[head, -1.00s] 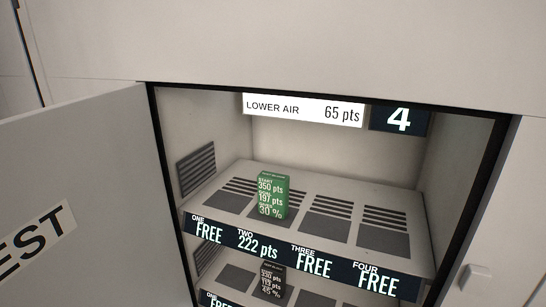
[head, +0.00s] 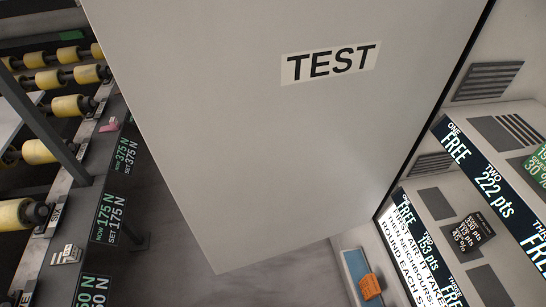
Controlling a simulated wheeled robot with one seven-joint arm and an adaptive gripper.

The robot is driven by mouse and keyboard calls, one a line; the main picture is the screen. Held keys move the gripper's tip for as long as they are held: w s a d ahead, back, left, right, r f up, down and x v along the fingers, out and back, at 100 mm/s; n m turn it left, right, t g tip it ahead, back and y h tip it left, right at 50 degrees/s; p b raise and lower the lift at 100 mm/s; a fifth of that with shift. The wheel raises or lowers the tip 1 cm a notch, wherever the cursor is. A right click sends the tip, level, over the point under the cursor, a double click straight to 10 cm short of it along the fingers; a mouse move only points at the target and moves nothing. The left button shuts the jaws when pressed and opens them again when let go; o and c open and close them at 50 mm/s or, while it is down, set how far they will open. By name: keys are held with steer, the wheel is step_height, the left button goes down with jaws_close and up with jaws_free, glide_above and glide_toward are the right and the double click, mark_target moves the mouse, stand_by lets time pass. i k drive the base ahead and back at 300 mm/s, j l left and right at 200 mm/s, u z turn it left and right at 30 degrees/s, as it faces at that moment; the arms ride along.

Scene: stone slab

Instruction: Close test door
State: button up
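The test door (head: 270,150) is a large pale grey panel with a white label reading TEST (head: 330,63). It stands open, swung out to the left of the cabinet, and fills the middle of the head view. Its hinge side meets the dark cabinet frame (head: 437,108) at the right. My gripper is not in view.
Inside the cabinet are shelves with dark label strips (head: 485,190), a green box (head: 538,165) and a dark box (head: 472,232). An orange tag (head: 369,286) sits low beside the door. Left stands a rack with yellow rollers (head: 68,105). Grey floor (head: 180,220) shows between.

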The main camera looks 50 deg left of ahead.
mark_target(274, 128)
steer(key=u, duration=2.25)
steer(key=j+u, duration=0.1)
steer(key=u, duration=0.3)
steer(key=i+j+u, duration=0.1)
steer(key=u, duration=0.35)
steer(key=i+u, duration=0.1)
steer(key=u, duration=0.3)
steer(key=i+j+u, duration=0.1)
steer(key=u, duration=0.3)
steer(key=i+l+z, duration=0.2)
steer(key=i+z, duration=0.25)
steer(key=i+j+z, duration=0.1)
steer(key=i+z, duration=0.35)
steer(key=i, duration=0.25)
steer(key=i+j+z, duration=0.2)
steer(key=i+z, duration=0.95)
steer(key=z, duration=0.25)
steer(key=i+j+z, duration=0.2)
steer(key=i+z, duration=0.25)
steer(key=k+z, duration=0.1)
steer(key=z, duration=2.6)
